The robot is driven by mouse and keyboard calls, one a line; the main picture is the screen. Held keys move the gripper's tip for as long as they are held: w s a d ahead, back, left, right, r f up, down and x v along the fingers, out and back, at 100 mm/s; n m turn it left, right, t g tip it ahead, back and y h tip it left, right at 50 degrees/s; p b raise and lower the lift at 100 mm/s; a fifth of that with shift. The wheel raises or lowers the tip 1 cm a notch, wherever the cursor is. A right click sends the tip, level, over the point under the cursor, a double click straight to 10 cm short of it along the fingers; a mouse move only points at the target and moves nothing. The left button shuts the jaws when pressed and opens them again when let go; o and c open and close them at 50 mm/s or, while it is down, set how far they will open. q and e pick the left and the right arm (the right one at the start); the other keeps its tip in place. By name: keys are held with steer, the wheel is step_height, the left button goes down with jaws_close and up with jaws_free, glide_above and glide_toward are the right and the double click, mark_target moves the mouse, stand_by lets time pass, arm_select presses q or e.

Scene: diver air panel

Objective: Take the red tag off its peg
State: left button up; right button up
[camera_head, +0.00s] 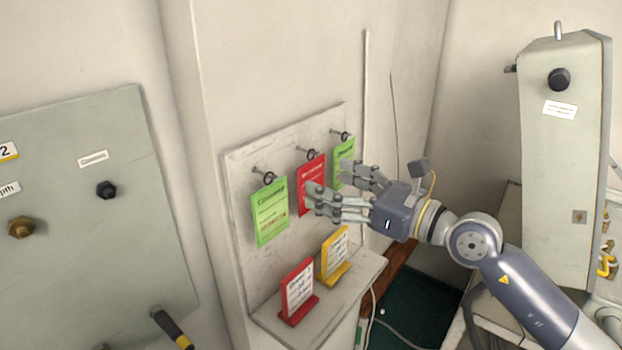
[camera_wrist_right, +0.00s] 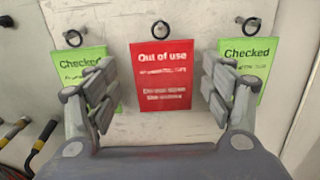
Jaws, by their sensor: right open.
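The red tag (camera_head: 312,188) hangs from the middle peg (camera_head: 311,153) on the pale board, between two green tags. In the right wrist view the red tag (camera_wrist_right: 162,75) reads "Out of use" and hangs upright, its ring on the peg (camera_wrist_right: 160,27) above. My right gripper (camera_head: 342,185) is in front of the board and covers the lower part of the red tag in the head view. In the wrist view its two fingers (camera_wrist_right: 162,90) are apart, one on each side of the red tag. No contact with the tag shows. My left gripper is not in view.
The green tags (camera_head: 269,212) and (camera_wrist_right: 247,62) hang close on either side, partly behind my fingers. Below is a ledge (camera_head: 335,300) with a red stand card (camera_head: 298,290) and a yellow one (camera_head: 335,254). A grey cabinet (camera_head: 560,130) stands at the right.

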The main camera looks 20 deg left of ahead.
mark_target(312, 175)
steer(key=p+x, duration=0.2)
steer(key=x, duration=0.3)
steer(key=shift+w+d, duration=0.1)
steer(key=shift+w, duration=0.05)
steer(key=shift+w+a, duration=0.1)
steer(key=shift+a, duration=0.2)
steer(key=shift+d, duration=0.1)
steer(key=shift+c, duration=1.3)
steer(key=c, duration=0.4)
